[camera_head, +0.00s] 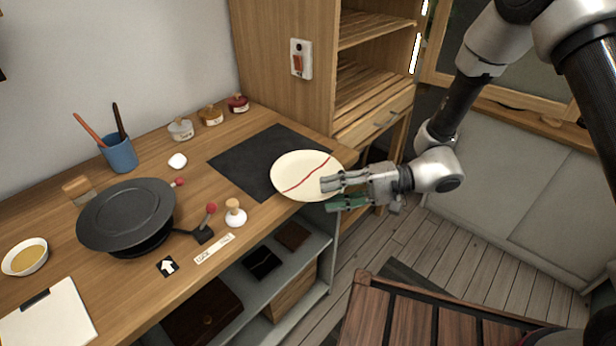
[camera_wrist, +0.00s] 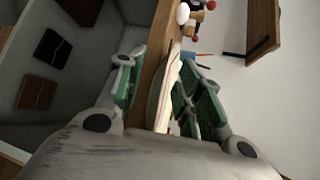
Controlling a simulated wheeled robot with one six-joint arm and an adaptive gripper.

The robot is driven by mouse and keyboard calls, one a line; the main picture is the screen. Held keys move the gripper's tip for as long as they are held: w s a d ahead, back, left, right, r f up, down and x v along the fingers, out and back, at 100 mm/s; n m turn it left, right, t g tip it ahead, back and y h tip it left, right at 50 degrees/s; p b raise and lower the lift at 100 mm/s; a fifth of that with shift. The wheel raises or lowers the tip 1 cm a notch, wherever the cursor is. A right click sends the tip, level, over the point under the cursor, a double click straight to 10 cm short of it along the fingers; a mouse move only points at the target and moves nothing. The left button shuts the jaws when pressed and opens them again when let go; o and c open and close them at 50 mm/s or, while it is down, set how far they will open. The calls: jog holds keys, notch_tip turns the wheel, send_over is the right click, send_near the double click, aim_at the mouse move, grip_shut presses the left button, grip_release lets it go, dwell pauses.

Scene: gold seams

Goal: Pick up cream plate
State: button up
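The cream plate (camera_head: 300,168) has a red line across it. It lies at the right end of the wooden desk, partly over a dark mat (camera_head: 245,160), and its near right rim reaches past the desk edge. My gripper (camera_head: 328,195) is at that rim, with one finger above the plate and one below. In the wrist view the plate (camera_wrist: 162,92) shows edge-on between the spread fingers, close to the right finger and with a gap to the left one. The gripper looks open; contact with the plate cannot be told.
A black round wheel-like stand (camera_head: 125,212), a small red-knobbed lever (camera_head: 207,225) and a white stamp with a wooden knob (camera_head: 235,214) are left of the plate. Small lidded jars (camera_head: 210,115) stand behind. A wooden shelf unit (camera_head: 375,85) rises behind the plate.

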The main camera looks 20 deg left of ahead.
jog(key=shift+s+a, duration=0.1)
jog(key=shift+a, duration=0.1)
grip_shut()
